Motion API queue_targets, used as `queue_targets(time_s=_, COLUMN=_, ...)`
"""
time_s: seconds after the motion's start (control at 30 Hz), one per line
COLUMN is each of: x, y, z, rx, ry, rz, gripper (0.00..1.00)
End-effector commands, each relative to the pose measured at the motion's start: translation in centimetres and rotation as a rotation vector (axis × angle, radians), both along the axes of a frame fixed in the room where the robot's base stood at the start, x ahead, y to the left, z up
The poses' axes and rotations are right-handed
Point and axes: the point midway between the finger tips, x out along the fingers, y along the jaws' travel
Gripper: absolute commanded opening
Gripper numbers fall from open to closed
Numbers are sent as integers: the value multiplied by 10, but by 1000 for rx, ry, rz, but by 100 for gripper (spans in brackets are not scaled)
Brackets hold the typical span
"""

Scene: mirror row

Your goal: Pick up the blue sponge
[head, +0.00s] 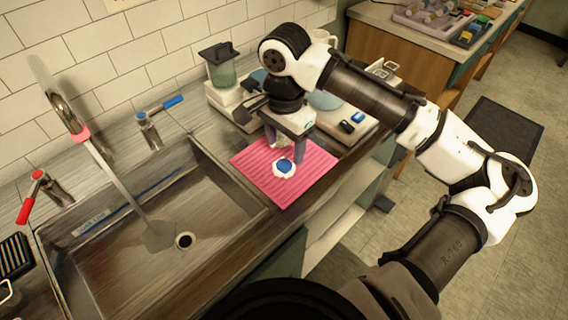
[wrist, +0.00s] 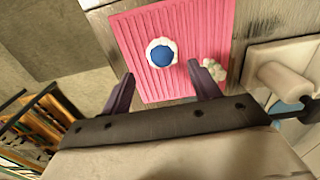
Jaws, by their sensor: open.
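A round blue thing with a white, uneven rim (head: 284,167) lies on a ribbed pink mat (head: 310,180) beside the sink; it looks like the blue sponge. It also shows in the wrist view (wrist: 161,54), ahead of and between the fingers. My gripper (head: 285,150) points down over the mat with its fingers apart and nothing between them. In the wrist view my gripper (wrist: 162,72) is open, and the blue thing is apart from both fingertips. The mat (wrist: 130,40) also shows there.
A small whitish lump (wrist: 212,70) lies on the mat close to the right finger. The steel sink (head: 130,250) with its tall faucet is on the left. A small jar-topped appliance (head: 222,75) stands behind the mat. A small blue item (head: 357,117) is on the counter to the right.

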Motion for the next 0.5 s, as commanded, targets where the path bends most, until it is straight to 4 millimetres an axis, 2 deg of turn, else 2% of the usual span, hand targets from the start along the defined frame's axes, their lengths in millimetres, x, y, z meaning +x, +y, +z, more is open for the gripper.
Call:
queue_targets(time_s=0.27, x=0, y=0, z=-20, rx=-1, ry=2, rz=1, gripper=61)
queue_targets(time_s=0.5, x=2, y=1, z=-54, rx=0, ry=0, rz=0, gripper=61)
